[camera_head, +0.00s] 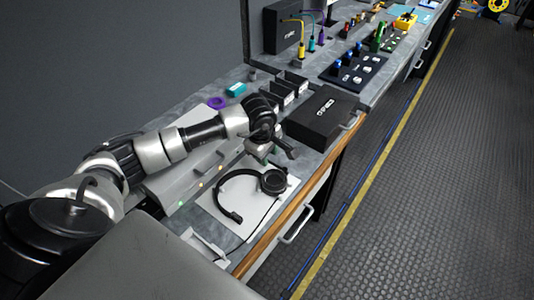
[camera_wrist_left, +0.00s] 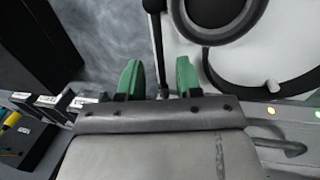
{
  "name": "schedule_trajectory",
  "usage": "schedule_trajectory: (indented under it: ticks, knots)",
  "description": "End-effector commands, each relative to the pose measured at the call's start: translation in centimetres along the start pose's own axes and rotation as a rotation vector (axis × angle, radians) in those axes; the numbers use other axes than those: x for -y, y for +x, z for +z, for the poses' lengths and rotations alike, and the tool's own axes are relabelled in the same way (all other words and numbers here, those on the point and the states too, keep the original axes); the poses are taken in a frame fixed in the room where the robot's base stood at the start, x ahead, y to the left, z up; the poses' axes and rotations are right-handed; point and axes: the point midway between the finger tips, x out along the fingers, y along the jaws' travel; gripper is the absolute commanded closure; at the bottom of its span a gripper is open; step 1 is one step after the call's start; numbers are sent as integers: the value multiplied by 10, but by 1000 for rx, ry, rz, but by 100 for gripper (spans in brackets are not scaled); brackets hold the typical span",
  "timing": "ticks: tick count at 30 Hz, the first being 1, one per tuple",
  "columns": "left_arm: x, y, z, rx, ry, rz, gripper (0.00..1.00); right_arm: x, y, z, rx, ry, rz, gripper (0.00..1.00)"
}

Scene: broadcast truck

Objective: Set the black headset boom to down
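The black headset (camera_head: 224,204) lies on a white mat (camera_head: 260,217) on the counter. Its round ear cup (camera_head: 273,182) is at the right end of the curved band. In the left wrist view the ear cup (camera_wrist_left: 213,14) is at the top and the band (camera_wrist_left: 285,88) curves to the right. The thin black boom (camera_wrist_left: 158,45) runs down from the top edge beside the cup. My left gripper (camera_wrist_left: 160,82) is open; its green fingertips stand on either side of the boom's lower end in the picture. Whether they touch it cannot be told. My right gripper is out of view.
A black box (camera_head: 322,117) stands just beyond the headset. A grey sloped panel (camera_head: 190,185) with small lights is on its left. A purple ring (camera_head: 216,102) and a teal block (camera_head: 236,89) lie farther back. The floor (camera_head: 430,190) at right is clear.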

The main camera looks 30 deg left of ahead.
Motion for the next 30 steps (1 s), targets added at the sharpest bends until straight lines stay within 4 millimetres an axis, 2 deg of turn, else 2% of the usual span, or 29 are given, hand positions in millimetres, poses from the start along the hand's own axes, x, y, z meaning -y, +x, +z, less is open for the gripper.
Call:
schedule_trajectory:
  ticks: [3,5,14,21,30]
  knots:
    - [0,11,1,2,-1,-1,65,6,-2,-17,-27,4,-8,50]
    - [0,14,0,1,-1,-1,65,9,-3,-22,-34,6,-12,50]
    - [0,16,0,0,0,0,65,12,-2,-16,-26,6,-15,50]
    - [0,16,0,0,0,1,100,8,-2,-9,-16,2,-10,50]
    - [0,16,0,0,0,1,100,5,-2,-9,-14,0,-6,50]
